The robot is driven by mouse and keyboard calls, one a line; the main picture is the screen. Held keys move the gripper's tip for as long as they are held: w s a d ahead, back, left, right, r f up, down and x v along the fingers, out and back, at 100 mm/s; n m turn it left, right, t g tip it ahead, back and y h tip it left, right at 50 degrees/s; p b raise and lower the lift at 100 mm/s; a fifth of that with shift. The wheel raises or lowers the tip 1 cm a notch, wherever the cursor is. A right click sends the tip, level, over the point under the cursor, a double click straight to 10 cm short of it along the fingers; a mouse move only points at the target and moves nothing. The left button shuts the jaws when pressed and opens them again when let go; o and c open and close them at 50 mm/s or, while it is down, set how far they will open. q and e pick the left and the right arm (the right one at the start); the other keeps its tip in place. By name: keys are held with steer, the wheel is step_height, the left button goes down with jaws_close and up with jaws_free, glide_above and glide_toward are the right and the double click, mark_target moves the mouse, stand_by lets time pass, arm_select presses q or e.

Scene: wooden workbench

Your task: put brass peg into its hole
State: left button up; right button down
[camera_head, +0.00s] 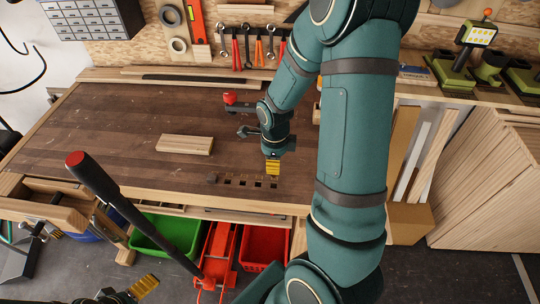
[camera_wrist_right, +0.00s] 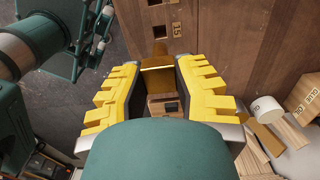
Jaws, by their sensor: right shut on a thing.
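The brass peg (camera_wrist_right: 157,76) is between the yellow fingers of my right gripper (camera_wrist_right: 158,88) in the right wrist view. In the head view this gripper (camera_head: 272,168) points down just above the front row of square holes (camera_head: 243,183), near its right end. The peg cannot be made out there. In the wrist view dark square holes (camera_wrist_right: 176,30) lie beyond the peg. Whether the peg's lower end is in a hole or above it, I cannot tell. My left gripper (camera_head: 144,287) is partly visible at the bottom left, away from the bench, its finger gap unclear.
A pale wooden block (camera_head: 185,144) lies on the workbench (camera_head: 110,130). A red-and-black tool (camera_head: 238,103) stands behind my right gripper. A green bin (camera_head: 168,235) and a red bin (camera_head: 264,246) are below the front edge. The left bench top is clear.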

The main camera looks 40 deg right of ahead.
steer(key=b, duration=0.3)
glide_above(274, 180)
steer(key=s+a, duration=0.1)
steer(key=a, duration=0.1)
steer(key=shift+s+d+f, duration=0.1)
steer(key=shift+f, duration=0.95)
steer(key=shift+s+d+f, duration=0.1)
steer(key=shift+f, duration=0.95)
steer(key=shift+f+b, duration=0.3)
steer(key=shift+b, duration=0.05)
steer(key=shift+f, duration=0.35)
steer(key=shift+f+b, duration=1.8)
steer(key=shift+f, duration=0.15)
steer(key=c, duration=0.7)
jaws_free()
steer(key=shift+c, duration=0.2)
